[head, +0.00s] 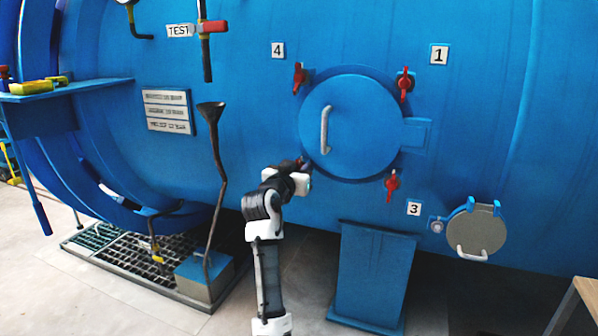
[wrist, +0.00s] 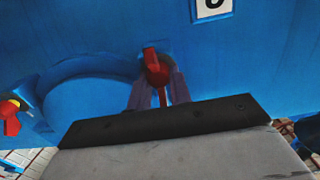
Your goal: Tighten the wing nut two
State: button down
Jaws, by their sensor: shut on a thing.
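The round blue hatch (head: 350,125) is shut on the big blue vessel, with a white handle (head: 324,130) on its front. My gripper (head: 306,163) is at the hatch's lower left rim. In the wrist view, my gripper (wrist: 158,88) has its two fingers on either side of a red wing nut (wrist: 151,58) and is shut on it. The nut's upper wing sticks out above the fingers. In the head view, my gripper and arm hide this nut and any number plate beside it. A white plate (wrist: 211,7) shows only partly in the wrist view.
Other red wing nuts sit at the hatch's upper left (head: 299,77), upper right (head: 404,84) and lower right (head: 392,185). A blue pedestal (head: 373,275) stands below the hatch. A funnel pipe (head: 217,150) rises left of my arm. A small grey hatch (head: 476,232) is at right.

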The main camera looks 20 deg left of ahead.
dwell(0.4)
jog(key=c, duration=1.3)
grip_release()
jog(key=s, duration=0.7)
jog(key=s+b, duration=0.1)
jog(key=s, duration=0.6)
jog(key=shift+a, duration=0.2)
